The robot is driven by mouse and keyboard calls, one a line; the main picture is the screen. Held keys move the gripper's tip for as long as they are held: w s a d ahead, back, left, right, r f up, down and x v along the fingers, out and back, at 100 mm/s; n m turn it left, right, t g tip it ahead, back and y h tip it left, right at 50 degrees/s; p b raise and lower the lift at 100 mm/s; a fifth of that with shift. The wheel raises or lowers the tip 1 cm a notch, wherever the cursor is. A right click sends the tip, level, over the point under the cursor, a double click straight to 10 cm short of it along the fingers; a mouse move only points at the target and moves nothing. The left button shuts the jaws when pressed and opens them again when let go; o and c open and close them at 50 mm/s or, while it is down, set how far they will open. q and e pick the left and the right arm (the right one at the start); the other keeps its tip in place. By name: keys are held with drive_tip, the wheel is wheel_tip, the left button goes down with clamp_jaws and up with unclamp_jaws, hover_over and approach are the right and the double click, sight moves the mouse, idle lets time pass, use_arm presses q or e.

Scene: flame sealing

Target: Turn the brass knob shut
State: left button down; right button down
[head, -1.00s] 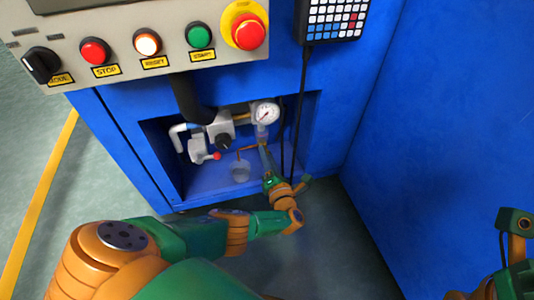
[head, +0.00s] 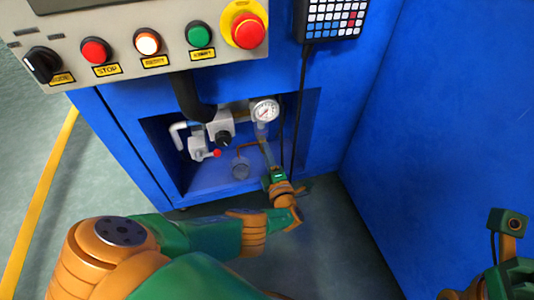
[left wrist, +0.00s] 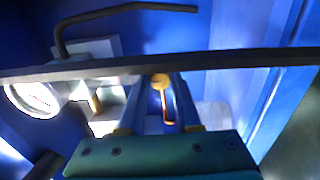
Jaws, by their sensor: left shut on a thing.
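My left gripper (head: 263,146) reaches into the blue recess from below, with its fingertips just under the pressure gauge. In the left wrist view its fingers (left wrist: 160,80) are closed around a small round brass piece, which appears to be the brass knob (left wrist: 161,82). In the head view the fingers cover the knob, and its turn angle cannot be read. The round white gauge (head: 265,111) sits just above the fingertips, and it also shows at the left of the wrist view (left wrist: 34,97). Only a part of my right arm shows, at the right edge; its fingers are out of frame.
A dark cable (head: 300,105) hangs close to the right of the gripper. The recess walls are close around it.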

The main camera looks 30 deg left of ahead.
idle(0.4)
use_arm(q)
drive_tip(key=c, duration=0.6)
unclamp_jaws()
drive_tip(key=shift+c, duration=0.2)
drive_tip(key=p+v, duration=0.2)
drive_tip(key=v, duration=0.5)
drive_tip(key=shift+s, duration=0.1)
